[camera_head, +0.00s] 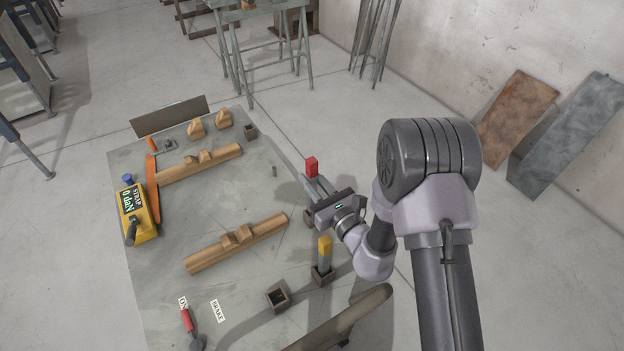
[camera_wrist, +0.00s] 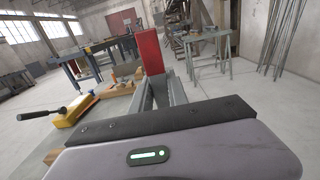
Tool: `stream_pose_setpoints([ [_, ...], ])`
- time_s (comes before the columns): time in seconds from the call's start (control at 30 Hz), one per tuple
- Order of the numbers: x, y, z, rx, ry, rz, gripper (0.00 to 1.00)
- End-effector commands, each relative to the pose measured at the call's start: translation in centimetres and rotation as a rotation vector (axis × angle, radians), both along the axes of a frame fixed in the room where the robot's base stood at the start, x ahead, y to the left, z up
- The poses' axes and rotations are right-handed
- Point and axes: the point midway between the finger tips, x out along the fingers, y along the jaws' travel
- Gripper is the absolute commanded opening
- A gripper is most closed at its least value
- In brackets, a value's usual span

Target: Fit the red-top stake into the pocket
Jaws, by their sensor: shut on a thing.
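The red-top stake (camera_head: 311,167) is held roughly upright at the table's right edge. Its red top also shows in the wrist view (camera_wrist: 150,52). My gripper (camera_head: 313,182) is shut on the stake below the red top; its jaws also show in the wrist view (camera_wrist: 163,90). The stake's lower part is hidden behind the jaws. A brown square pocket (camera_head: 308,217) shows partly, just below my gripper; I cannot tell whether the stake is over it. An open, empty pocket (camera_head: 277,297) stands at the near end. Another pocket (camera_head: 250,131) is at the far right corner.
A yellow-top stake (camera_head: 325,246) stands in a pocket (camera_head: 322,276) near my arm. Wooden bolsters (camera_head: 237,243) lie across the grey table (camera_head: 200,215). Mid-table is mostly clear.

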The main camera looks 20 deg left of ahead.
Motion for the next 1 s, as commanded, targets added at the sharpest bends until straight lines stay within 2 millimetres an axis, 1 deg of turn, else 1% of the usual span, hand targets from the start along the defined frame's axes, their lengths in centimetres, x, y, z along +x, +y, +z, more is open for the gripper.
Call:
stream_pose_setpoints([
  [0.17, 0.0, 0.0, -0.2, 0.0, 0.0, 0.0, 0.0],
  [1.0, 0.0, 0.0, -2.3, 0.0, 0.0, 0.0, 0.0],
])
